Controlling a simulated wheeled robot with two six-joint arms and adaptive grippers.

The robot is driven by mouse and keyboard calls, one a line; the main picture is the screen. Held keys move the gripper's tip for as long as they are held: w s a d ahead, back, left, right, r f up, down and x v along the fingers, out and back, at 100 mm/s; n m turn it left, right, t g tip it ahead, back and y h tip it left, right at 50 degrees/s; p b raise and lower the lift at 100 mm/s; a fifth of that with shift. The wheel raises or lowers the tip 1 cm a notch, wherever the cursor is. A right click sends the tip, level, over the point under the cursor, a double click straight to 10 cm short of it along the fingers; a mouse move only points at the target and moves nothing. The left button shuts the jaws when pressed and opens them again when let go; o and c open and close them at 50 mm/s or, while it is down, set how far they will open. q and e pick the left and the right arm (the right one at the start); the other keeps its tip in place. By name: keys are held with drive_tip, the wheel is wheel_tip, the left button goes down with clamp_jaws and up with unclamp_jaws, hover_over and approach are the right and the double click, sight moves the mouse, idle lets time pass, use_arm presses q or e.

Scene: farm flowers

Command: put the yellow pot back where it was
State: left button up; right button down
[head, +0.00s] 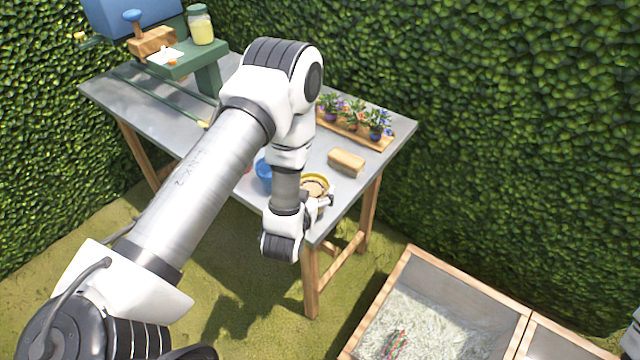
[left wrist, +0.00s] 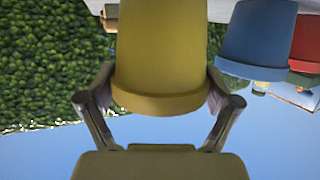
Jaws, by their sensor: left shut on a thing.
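The yellow pot (head: 317,180) is at the table's near right corner in the head view, its rim up and a pale filling showing inside. My left gripper (head: 322,201) is shut on it. In the left wrist view, which looks upside down, the yellow pot (left wrist: 161,60) sits between the two fingers, with its base cut off by the top edge. I cannot tell whether it touches the table. A blue pot (head: 263,172) stands to its left, partly behind my arm; it also shows in the left wrist view (left wrist: 257,38). My right gripper is not visible.
A red pot (left wrist: 305,45) stands beyond the blue one. The grey table (head: 335,142) also bears a tan block (head: 346,161), a wooden tray (head: 372,138) of flowers and a green stand (head: 186,62) with a jar (head: 201,26). A wood-framed box (head: 402,270) is at lower right; hedges surround everything.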

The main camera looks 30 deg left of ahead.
use_arm(q)
drive_tip(key=shift+w+a+f, duration=0.15)
drive_tip(key=shift+w+f, duration=0.25)
drive_tip(key=shift+f, duration=0.1)
drive_tip(key=o, duration=1.2)
drive_tip(key=shift+s, duration=0.1)
drive_tip(key=shift+s+r, duration=0.25)
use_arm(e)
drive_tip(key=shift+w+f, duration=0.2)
use_arm(q)
drive_tip(key=shift+w+f, duration=0.1)
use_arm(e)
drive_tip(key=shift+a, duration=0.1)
